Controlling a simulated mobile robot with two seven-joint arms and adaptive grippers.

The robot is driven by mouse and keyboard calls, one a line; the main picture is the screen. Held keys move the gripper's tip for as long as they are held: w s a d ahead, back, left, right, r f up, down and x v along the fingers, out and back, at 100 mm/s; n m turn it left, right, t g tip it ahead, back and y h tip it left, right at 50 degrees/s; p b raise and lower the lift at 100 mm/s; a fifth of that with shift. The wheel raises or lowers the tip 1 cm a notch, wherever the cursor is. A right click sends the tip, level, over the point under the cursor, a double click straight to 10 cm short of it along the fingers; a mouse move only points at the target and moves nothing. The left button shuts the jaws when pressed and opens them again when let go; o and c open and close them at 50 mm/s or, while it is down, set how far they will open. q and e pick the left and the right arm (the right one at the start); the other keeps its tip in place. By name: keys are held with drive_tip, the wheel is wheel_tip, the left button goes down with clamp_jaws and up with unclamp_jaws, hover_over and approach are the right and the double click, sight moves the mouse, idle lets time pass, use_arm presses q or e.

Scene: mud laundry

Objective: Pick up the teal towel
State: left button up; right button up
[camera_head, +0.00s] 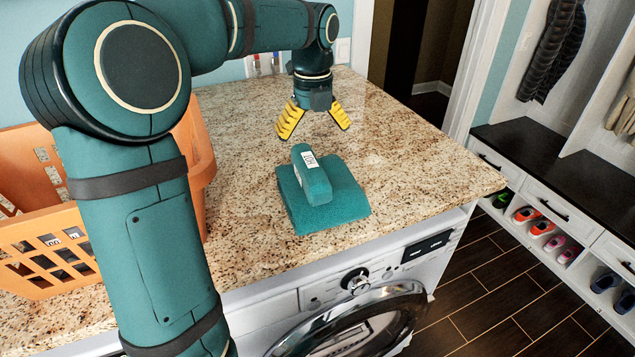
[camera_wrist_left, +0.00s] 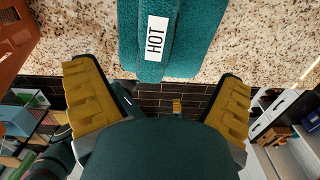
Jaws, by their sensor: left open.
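The teal towel (camera_head: 345,198) lies folded on the speckled stone counter, near its front edge above the washing machine. A narrow raised fold with a white tag lies across its top. In the left wrist view the towel (camera_wrist_left: 190,40) is at the top, and the tag reads "HOT". My left gripper (camera_head: 314,130) points down over the counter, behind and above the towel. Its two yellow fingers are spread wide with nothing between them, and they appear apart from the towel.
An orange laundry basket (camera_head: 196,165) stands on the counter at the left, partly hidden by my left arm. The counter (camera_head: 420,160) is clear right of the towel. A front-loading washer (camera_head: 375,290) is below. A shoe bench (camera_head: 545,190) stands at the right.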

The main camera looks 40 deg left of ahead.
sight(313, 160)
use_arm(q)
wheel_tip(313, 160, down, 5)
drive_tip(key=shift+w+a+f, duration=0.1)
drive_tip(key=shift+a, duration=0.05)
drive_tip(key=shift+s+a+f+b, duration=0.15)
drive_tip(key=shift+f+b, duration=0.15)
drive_tip(key=shift+f, duration=1.05)
drive_tip(key=shift+s+a+f+b, duration=0.15)
drive_tip(key=shift+f+b, duration=0.1)
drive_tip(key=shift+f, duration=1.05)
drive_tip(key=shift+w, duration=0.1)
drive_tip(key=c, duration=1.4)
